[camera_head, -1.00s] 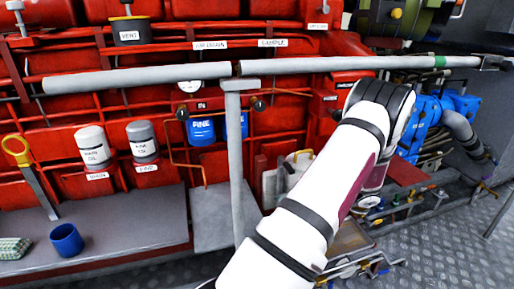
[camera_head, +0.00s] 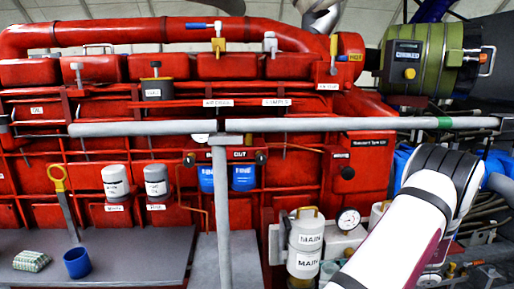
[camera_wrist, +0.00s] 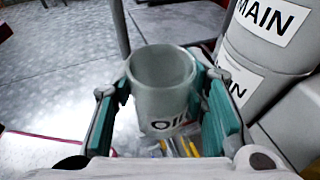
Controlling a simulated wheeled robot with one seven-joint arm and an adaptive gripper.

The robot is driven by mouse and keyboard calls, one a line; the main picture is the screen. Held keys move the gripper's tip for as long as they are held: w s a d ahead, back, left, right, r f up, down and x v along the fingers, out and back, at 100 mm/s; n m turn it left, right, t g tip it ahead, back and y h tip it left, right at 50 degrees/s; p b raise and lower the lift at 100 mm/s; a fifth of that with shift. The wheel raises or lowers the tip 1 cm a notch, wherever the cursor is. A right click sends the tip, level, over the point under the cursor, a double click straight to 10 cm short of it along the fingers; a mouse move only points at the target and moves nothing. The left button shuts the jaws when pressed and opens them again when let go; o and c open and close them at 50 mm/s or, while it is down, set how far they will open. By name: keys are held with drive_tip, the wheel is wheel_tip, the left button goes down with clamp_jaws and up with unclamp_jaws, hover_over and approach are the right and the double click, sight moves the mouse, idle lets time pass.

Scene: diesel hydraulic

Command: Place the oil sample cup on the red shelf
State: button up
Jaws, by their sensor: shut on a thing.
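The oil sample cup (camera_wrist: 162,85) is a pale grey, round, open-topped cup with "OIL" lettering on its side. My gripper (camera_wrist: 165,112) is shut on it in the wrist view, with a teal pad on each side. The cup looks roughly upright, with its mouth facing the wrist camera. In the head view my gripper is not visible; only my white arm shows at the lower right. I cannot clearly pick out the red shelf in the current views; my arm covers part of the right side.
White canisters marked MAIN (camera_head: 306,233) stand close beside the held cup, also in the wrist view (camera_wrist: 268,30). A pressure gauge (camera_head: 348,219) is right of them. A grey rail (camera_head: 330,124) crosses the front. A blue mug (camera_head: 77,262) sits on the grey bench (camera_head: 140,250) at left.

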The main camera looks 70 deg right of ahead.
drive_tip(key=w+a+r+n+g+y, duration=0.2)
drive_tip(key=w+a+n+y, duration=0.1)
drive_tip(key=w+a, duration=1.1)
drive_tip(key=w+a+r+n+g+y, duration=0.2)
drive_tip(key=w+a+r+n+y, duration=0.1)
drive_tip(key=w+a, duration=1.1)
drive_tip(key=w+a+r+n+g+y, duration=0.2)
drive_tip(key=w+a+r+n+y, duration=0.1)
drive_tip(key=w+a, duration=1.2)
drive_tip(key=shift+w+r+n+y, duration=0.3)
drive_tip(key=shift+w+y, duration=0.2)
drive_tip(key=shift+y, duration=0.2)
drive_tip(key=shift+d+r, duration=0.1)
